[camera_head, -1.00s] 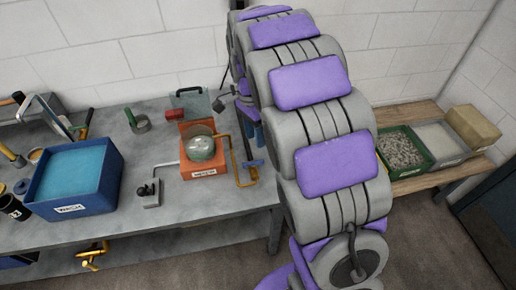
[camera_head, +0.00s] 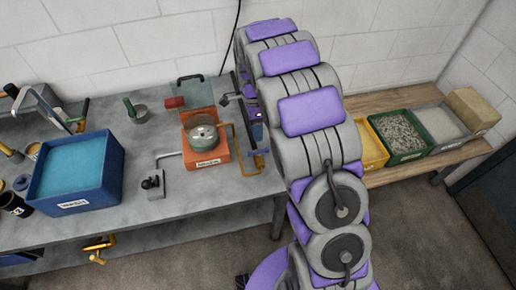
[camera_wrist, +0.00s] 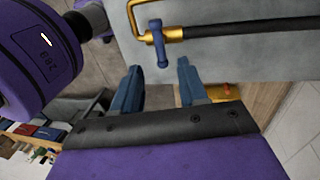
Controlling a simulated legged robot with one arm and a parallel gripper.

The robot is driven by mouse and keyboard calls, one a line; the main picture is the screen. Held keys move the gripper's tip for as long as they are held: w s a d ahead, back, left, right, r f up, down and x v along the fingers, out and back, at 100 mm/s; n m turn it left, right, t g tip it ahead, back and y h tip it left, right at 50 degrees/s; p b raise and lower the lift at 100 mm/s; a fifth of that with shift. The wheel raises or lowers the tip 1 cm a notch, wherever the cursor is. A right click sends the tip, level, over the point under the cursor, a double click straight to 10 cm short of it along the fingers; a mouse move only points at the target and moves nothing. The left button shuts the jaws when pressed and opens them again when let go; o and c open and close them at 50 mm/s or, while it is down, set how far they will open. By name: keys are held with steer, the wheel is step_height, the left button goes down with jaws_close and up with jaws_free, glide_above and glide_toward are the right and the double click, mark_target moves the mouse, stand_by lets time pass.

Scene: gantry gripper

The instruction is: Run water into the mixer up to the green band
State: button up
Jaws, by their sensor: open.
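The mixer (camera_head: 205,157) is an orange base with a round greenish vessel (camera_head: 203,137) on it, standing on the grey bench. The water level and the green band are too small to read. A grey spout pipe (camera_head: 168,155) runs beside the mixer on its left, and a brass pipe (camera_head: 235,150) is on its right. In the wrist view, my gripper (camera_wrist: 158,72) is open and empty, its two blue fingers apart. A blue T-handle (camera_wrist: 157,43) on a brass pipe lies just beyond the fingertips, between them in the picture. In the head view my arm mostly hides the gripper.
A blue wash basin (camera_head: 75,175) stands on the left of the bench. A small black-topped valve (camera_head: 152,184) sits in front of the mixer. A green-handled tool (camera_head: 133,112) and a red block (camera_head: 174,102) lie behind. Several filled bins (camera_head: 403,135) stand on a wooden bench at right.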

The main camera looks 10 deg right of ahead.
mark_target(258, 153)
steer(key=f, duration=0.2)
steer(key=s+f, duration=0.1)
steer(key=f, duration=0.4)
steer(key=shift+s+f+b, duration=0.2)
steer(key=shift+s+b, duration=0.05)
steer(key=shift+b, duration=0.1)
steer(key=shift+s+d+f, duration=0.1)
steer(key=shift+d+f, duration=0.1)
steer(key=shift+f, duration=0.4)
steer(key=shift+a, duration=0.4)
steer(key=shift+c, duration=0.9)
steer(key=shift+d, duration=0.2)
jaws_close()
